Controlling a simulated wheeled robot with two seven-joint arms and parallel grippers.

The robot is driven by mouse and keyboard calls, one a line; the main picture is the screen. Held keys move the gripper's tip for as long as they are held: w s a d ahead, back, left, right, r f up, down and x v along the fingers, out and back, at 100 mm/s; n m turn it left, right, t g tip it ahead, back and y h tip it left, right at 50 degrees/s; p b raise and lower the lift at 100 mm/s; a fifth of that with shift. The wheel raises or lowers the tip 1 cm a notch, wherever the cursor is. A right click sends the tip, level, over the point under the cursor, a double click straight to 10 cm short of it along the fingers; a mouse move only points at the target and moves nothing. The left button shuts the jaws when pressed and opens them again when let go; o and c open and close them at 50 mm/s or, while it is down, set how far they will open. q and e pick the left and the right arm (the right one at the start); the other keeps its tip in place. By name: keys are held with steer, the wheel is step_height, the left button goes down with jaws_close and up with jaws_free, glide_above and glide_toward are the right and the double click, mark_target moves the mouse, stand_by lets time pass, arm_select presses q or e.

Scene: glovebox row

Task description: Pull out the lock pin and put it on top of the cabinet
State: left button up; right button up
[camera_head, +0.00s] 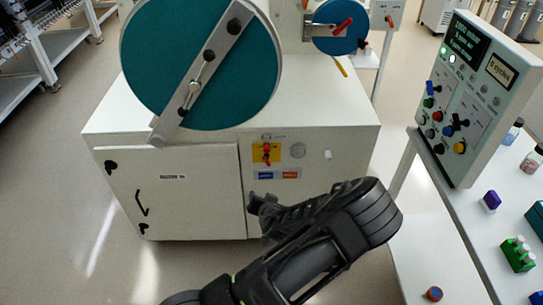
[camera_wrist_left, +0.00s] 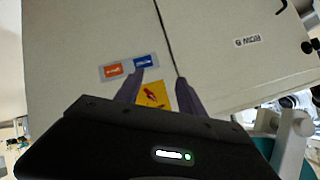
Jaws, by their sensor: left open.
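A small red pin (camera_head: 267,152), which looks like the lock pin, sits in a yellow plate on the cabinet's front. In the left wrist view the red pin (camera_wrist_left: 153,94) on its yellow plate shows upside down, partly hidden by my gripper. The white cabinet (camera_head: 340,110) has a flat top, partly covered by a round teal door. My left gripper (camera_head: 256,204) is in front of the cabinet, below the plate in the picture. Its fingers (camera_wrist_left: 160,76) are apart with nothing held; the pin appears beyond them, not gripped. My right gripper is not in view.
The round teal door (camera_head: 150,70) with a grey bar stands above the cabinet's left. A yellow tool (camera_head: 341,66) lies at the top's back right. A control panel (camera_head: 470,100) and a table with small items stand right. Free room shows on the top's right part.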

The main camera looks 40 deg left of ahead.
mark_target(267, 151)
arm_select(q)
steer(key=w+r+t+y, duration=0.1)
steer(key=w+r+t, duration=0.1)
steer(key=w+r, duration=0.5)
step_height(267, 151, up, 4)
steer(key=shift+a+f+t+p, duration=0.1)
steer(key=shift+a+t+p, duration=0.3)
steer(key=shift+w+a, duration=0.1)
steer(key=p+x, duration=0.1)
steer(key=x, duration=0.6)
steer(key=shift+w+a+f, duration=0.1)
steer(key=shift+w+a, duration=0.1)
steer(key=shift+a, duration=0.05)
steer(key=shift+c, duration=0.5)
jaws_close()
